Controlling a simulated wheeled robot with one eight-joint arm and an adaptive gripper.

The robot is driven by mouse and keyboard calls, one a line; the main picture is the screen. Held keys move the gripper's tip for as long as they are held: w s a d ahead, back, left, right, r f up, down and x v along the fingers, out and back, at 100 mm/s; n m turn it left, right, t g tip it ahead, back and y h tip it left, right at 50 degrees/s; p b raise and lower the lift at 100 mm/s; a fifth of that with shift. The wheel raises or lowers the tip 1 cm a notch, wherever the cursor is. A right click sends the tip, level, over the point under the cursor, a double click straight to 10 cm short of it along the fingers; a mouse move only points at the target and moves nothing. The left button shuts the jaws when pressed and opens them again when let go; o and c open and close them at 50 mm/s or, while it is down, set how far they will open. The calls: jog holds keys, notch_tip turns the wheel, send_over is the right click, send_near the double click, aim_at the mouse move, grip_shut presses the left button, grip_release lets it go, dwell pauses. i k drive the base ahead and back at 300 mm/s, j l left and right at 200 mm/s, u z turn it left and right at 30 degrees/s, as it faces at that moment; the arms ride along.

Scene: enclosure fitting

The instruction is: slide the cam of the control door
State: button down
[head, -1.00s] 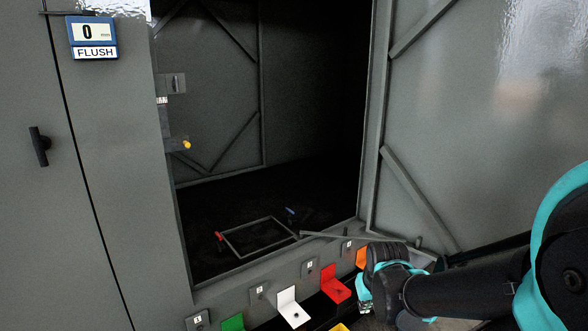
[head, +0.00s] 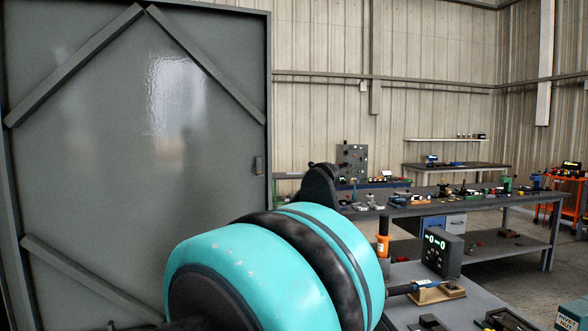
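A large grey door panel (head: 130,150) fills the left of the head view. It stands open with its braced inner face toward me, and diagonal bars cross its corners. The display reading 0 mm and FLUSH is out of view now. My gripper is not in view; only teal and black links of my arm show at the bottom middle.
Longer benches (head: 460,204) with many small parts stand behind. An orange cart (head: 572,187) is at the far right. Some floor shows at right.

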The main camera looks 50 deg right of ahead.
aim_at(258, 160)
jog(key=z, duration=1.5)
